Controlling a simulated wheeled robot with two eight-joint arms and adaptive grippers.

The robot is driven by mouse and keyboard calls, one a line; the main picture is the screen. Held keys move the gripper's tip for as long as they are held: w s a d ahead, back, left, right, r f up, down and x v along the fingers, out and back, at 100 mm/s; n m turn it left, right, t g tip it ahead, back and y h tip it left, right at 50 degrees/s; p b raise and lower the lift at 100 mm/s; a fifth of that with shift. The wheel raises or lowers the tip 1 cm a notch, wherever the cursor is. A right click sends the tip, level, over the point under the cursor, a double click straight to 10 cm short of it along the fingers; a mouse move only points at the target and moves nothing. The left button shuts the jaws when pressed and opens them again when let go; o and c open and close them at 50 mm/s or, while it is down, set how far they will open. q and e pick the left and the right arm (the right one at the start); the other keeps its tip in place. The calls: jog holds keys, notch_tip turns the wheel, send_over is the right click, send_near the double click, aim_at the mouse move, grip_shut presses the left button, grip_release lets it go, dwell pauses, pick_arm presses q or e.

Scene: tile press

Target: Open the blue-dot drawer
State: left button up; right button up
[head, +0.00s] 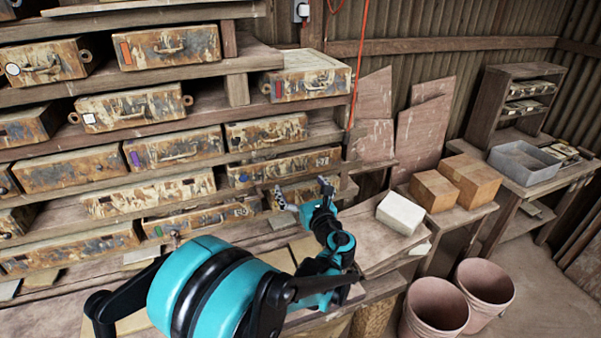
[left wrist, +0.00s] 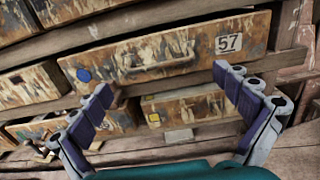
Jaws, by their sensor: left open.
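The blue-dot drawer (left wrist: 150,62) is a worn wooden drawer with a blue dot at its left, a number plate 57 at its right and a handle in the middle. It looks shut in the rack. In the head view the drawer (head: 283,165) is in the right column, low down. My left gripper (left wrist: 162,84) is open and empty. In the head view my left gripper (head: 302,188) is just below and in front of this drawer. My right gripper is not in view.
A purple-marked drawer (head: 175,148) is to the left. A white block (head: 400,213) and cardboard boxes (head: 433,190) stand to the right, with pink buckets (head: 484,285) on the floor.

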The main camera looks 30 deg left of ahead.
aim_at(293, 174)
pick_arm(q)
jog(key=x, duration=0.4)
jog(key=shift+w+a+f+b, duration=0.1)
jog(key=shift+w+a+b, duration=0.1)
jog(key=shift+b, duration=0.1)
jog(key=shift+w+a, duration=0.4)
jog(key=shift+a, duration=0.1)
jog(key=c, duration=1.4)
jog(key=v, duration=2)
jog(key=shift+a, duration=0.1)
jog(key=shift+c, duration=0.2)
